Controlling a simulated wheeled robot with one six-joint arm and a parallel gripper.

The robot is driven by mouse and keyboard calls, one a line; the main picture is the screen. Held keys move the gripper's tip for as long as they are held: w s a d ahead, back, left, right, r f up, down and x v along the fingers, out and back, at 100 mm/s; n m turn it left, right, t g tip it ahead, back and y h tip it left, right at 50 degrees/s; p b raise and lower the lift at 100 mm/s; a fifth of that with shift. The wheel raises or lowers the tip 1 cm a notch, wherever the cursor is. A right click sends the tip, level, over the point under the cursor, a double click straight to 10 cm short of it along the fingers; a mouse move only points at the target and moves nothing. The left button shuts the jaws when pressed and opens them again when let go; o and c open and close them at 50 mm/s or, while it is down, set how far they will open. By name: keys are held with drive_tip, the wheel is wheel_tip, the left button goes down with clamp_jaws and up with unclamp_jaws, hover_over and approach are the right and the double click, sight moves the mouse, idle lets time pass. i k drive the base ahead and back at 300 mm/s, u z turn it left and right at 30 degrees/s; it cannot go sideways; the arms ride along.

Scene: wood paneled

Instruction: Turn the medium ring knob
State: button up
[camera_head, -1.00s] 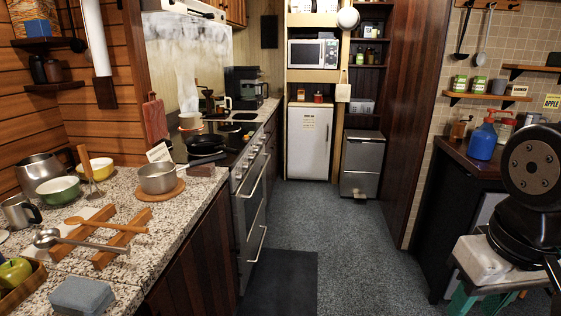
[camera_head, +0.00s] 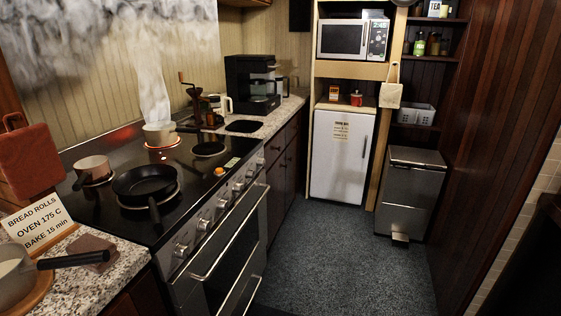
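The stove (camera_head: 190,190) stands at left centre with a black glass top. A row of several round metal knobs (camera_head: 203,224) runs along its front edge above the oven door. I cannot tell which one is the medium ring knob; the labels are too small to read. A black frying pan (camera_head: 145,181) sits on the near ring. A small pot (camera_head: 94,170) sits on the left ring. A light pot (camera_head: 160,132) steams on a far ring with a red-orange glow under it. The far right ring (camera_head: 208,149) is bare. My gripper is not in view.
The oven door handle (camera_head: 228,235) sticks out below the knobs. The grey floor (camera_head: 335,260) right of the stove is clear. A steel bin (camera_head: 410,195) and white fridge (camera_head: 342,155) stand at the back. A saucepan (camera_head: 15,272) and bread-rolls sign (camera_head: 38,228) are near left.

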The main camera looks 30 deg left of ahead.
sight(250, 173)
drive_tip(key=u, duration=0.5)
drive_tip(key=i, duration=1.7)
drive_tip(key=u, duration=1.2)
drive_tip(key=i, duration=0.5)
drive_tip(key=z, duration=0.75)
drive_tip(key=k, duration=0.7)
drive_tip(key=u, duration=1.15)
drive_tip(key=i, duration=0.5)
drive_tip(key=u, duration=0.05)
